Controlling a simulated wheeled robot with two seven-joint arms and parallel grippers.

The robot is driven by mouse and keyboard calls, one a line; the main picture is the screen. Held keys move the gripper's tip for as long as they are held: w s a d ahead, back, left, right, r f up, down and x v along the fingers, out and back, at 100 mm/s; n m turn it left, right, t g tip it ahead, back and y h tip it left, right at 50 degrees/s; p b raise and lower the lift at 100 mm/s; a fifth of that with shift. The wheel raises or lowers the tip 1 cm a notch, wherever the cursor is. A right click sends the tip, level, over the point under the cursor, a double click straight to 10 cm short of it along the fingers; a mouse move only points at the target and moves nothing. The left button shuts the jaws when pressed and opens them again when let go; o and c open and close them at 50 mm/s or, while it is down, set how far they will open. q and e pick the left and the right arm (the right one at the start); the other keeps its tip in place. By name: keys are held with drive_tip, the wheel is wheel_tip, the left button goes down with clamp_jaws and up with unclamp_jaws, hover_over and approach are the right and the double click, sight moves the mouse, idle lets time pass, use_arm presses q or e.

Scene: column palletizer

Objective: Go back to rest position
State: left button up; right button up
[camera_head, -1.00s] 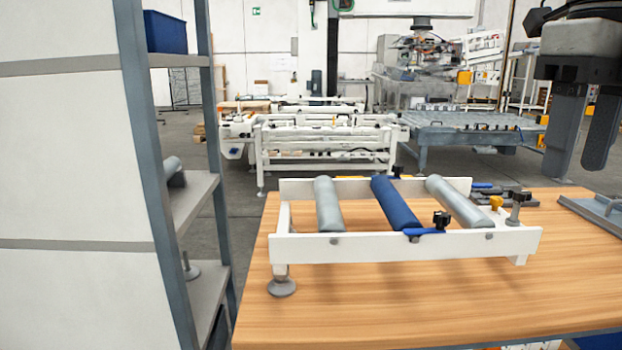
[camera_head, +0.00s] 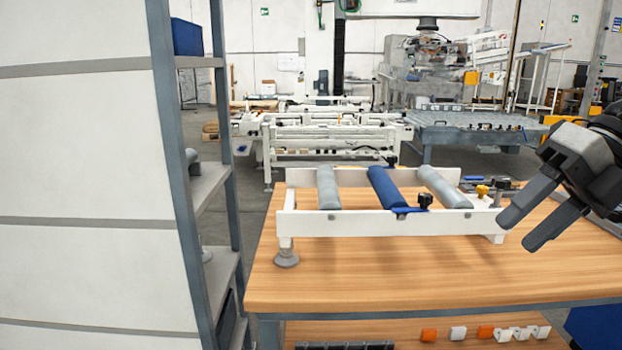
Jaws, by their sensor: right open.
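My right gripper (camera_head: 522,229) comes in from the right edge, above the right part of the wooden table. Its two dark fingers point down and to the left, with a gap between them and nothing held. The fingertips show close to the right end of a white roller frame (camera_head: 384,224); I cannot tell whether they touch it. The frame stands on the table (camera_head: 390,275) and carries two grey rollers and a blue roller (camera_head: 388,188) between them. My left gripper is not in view.
A grey shelf rack (camera_head: 180,170) with a blue bin (camera_head: 187,37) stands close on the left. Orange and white parts (camera_head: 458,333) lie on a lower shelf under the table. Conveyors (camera_head: 325,138) stand behind. The table's front is clear.

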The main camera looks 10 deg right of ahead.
wheel_tip(320, 180, down, 24)
drive_tip(key=w+a+f+m+t+y+p, duration=0.1)
drive_tip(key=a+m+t+y, duration=0.1)
drive_tip(key=m+t, duration=1.55)
drive_tip(key=s+a+f+m+g+h, duration=0.5)
drive_tip(key=s+a+f+m+g, duration=0.3)
drive_tip(key=a+f+m, duration=0.5)
drive_tip(key=s+a+m, duration=0.1)
drive_tip(key=s+m, duration=0.1)
drive_tip(key=m, duration=0.1)
drive_tip(key=shift+s+a+h+p, duration=0.15)
drive_tip(key=shift+s+h+p, duration=0.1)
drive_tip(key=shift+h+p, duration=0.15)
drive_tip(key=shift+m, duration=0.25)
